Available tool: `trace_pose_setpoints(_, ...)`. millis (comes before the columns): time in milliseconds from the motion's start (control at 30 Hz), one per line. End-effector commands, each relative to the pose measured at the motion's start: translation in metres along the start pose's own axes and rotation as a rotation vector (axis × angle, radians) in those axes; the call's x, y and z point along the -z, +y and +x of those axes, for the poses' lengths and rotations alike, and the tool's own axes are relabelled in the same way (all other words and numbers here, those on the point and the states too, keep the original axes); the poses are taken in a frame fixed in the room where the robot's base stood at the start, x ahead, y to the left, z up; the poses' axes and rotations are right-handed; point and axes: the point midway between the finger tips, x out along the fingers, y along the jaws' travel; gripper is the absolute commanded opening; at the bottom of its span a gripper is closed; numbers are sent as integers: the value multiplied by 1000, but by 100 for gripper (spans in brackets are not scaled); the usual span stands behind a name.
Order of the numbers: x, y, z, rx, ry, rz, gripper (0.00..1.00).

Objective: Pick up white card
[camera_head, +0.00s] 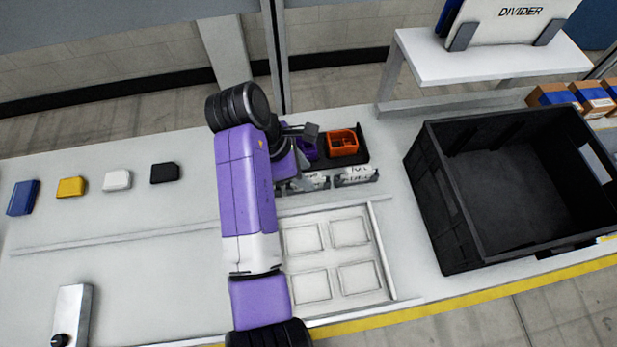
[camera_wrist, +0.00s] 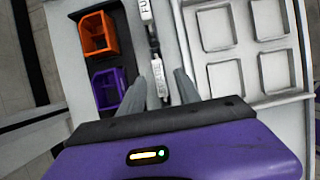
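Two small white cards with black lettering stand in metal holders beside the dark tray. In the head view one card (camera_head: 355,175) is at the right and the other (camera_head: 316,182) is nearer my arm. In the wrist view the nearer card (camera_wrist: 157,72) lies by my fingertips, and the farther card (camera_wrist: 145,10) is at the top edge. My gripper (camera_wrist: 168,78) is open, with its two grey fingers apart around or just above the nearer card; I cannot tell whether they touch it. In the head view my arm hides most of the gripper.
The dark tray (camera_head: 362,158) holds an orange bin (camera_head: 343,142) and a purple bin (camera_wrist: 108,90). A white fixture with square recesses (camera_head: 326,263) lies in front. A large black crate (camera_head: 440,200) stands right. Blue, yellow, white (camera_head: 117,180) and black blocks sit left.

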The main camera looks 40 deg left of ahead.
Motion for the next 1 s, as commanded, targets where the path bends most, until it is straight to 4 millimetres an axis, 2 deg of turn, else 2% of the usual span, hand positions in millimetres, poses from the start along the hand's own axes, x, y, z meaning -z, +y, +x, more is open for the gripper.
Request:
trace_pose_setpoints(133, 1, 0, 12, 0, 1, -1, 40)
trace_pose_setpoints(367, 1, 0, 14, -1, 1, 0, 40)
trace_pose_setpoints(567, 1, 0, 14, -1, 1, 0, 3)
trace_pose_setpoints(600, 1, 0, 14, -1, 1, 0, 0)
trace_pose_setpoints(1000, 0, 0, 12, -2, 0, 1, 0)
